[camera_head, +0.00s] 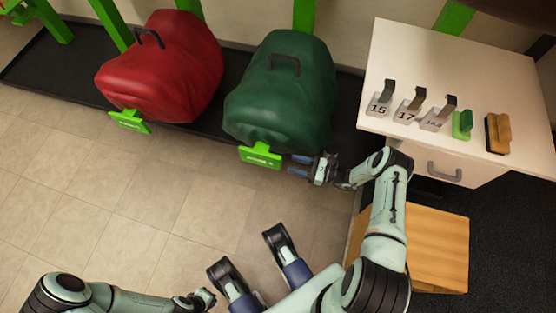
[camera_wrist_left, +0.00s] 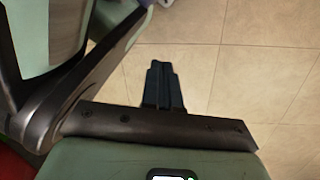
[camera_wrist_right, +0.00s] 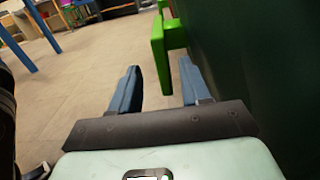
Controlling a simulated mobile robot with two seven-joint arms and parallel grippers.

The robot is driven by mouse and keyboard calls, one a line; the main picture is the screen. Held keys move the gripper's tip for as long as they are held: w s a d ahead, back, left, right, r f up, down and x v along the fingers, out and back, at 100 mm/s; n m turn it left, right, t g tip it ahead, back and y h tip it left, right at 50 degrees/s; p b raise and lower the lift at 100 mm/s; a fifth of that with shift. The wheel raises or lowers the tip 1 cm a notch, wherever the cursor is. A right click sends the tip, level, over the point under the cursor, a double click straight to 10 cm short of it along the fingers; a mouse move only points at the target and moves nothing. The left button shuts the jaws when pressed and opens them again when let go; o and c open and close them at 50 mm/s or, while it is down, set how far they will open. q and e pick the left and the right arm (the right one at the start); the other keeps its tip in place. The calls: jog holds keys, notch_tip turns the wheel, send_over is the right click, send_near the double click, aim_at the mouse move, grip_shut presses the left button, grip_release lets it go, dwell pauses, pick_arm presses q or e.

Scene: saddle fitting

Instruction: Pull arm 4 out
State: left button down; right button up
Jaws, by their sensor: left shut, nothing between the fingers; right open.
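A green plate with small lettering (camera_head: 261,156), the front end of a bracket arm, sticks out below the covered green saddle (camera_head: 282,95); its number is too small to read surely. My right gripper (camera_head: 297,165) is open just right of this plate. In the right wrist view the plate (camera_wrist_right: 158,50) stands upright ahead of the spread blue fingers (camera_wrist_right: 158,72), apparently between their lines and beyond the tips; contact is not visible. My left gripper (camera_head: 205,299) is low in the head view, away from the saddles. Its fingers (camera_wrist_left: 163,85) are shut and empty over the floor.
A red covered saddle (camera_head: 165,65) with its own green plate (camera_head: 130,121) is to the left. A white cabinet (camera_head: 440,60) at right holds numbered gauges (camera_head: 408,105), a green block (camera_head: 463,125) and a brush (camera_head: 497,133). A wooden box (camera_head: 440,245) stands below. The tiled floor is clear.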

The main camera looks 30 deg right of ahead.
aim_at(278, 161)
pick_arm(q)
jog(key=s, duration=0.1)
jog(key=s+f+g+b, duration=0.1)
jog(key=shift+s+a+f, duration=0.1)
jog(key=shift+s+f, duration=0.05)
jog(key=shift+s, duration=0.25)
pick_arm(e)
jog(key=x, duration=0.7)
jog(key=shift+w+a, duration=0.15)
jog(key=shift+a, duration=0.05)
grip_shut()
pick_arm(q)
jog(key=shift+w, duration=0.1)
